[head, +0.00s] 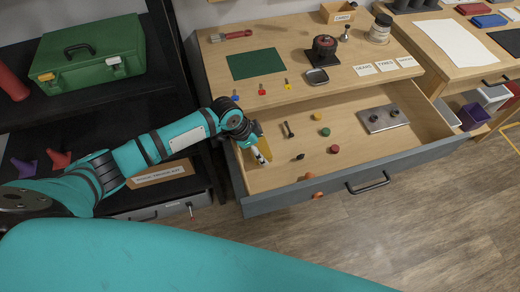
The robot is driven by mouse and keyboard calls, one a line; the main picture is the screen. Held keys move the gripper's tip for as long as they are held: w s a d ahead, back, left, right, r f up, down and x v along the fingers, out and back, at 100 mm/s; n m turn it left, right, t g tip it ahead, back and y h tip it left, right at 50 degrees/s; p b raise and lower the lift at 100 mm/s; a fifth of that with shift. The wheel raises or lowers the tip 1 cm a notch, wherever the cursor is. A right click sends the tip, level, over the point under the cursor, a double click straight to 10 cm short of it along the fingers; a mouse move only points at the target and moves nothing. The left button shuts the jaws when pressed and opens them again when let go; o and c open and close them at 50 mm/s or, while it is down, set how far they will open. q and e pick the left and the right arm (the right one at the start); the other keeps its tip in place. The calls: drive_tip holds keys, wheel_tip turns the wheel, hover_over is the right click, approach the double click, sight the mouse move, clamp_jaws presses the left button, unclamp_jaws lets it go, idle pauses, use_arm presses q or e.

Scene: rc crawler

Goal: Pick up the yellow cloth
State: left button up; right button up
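A small yellow patch, likely the yellow cloth (265,146), shows at the left end of the open drawer. My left gripper (260,155) is over that end, right beside the yellow patch and partly covering it. The gripper's fingers are small and partly hidden by the wrist, so I cannot tell whether they are open or touch the cloth. My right gripper is out of view.
The open drawer (280,204) also holds several small coloured knobs and a metal plate (383,119). The tabletop above bears a green mat (255,64), a brush (232,35) and a jar (380,28). A green toolbox (90,52) stands on the dark shelf at left.

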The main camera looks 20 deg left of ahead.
use_arm(q)
drive_tip(key=shift+c, duration=1.1)
drive_tip(key=shift+r, duration=0.15)
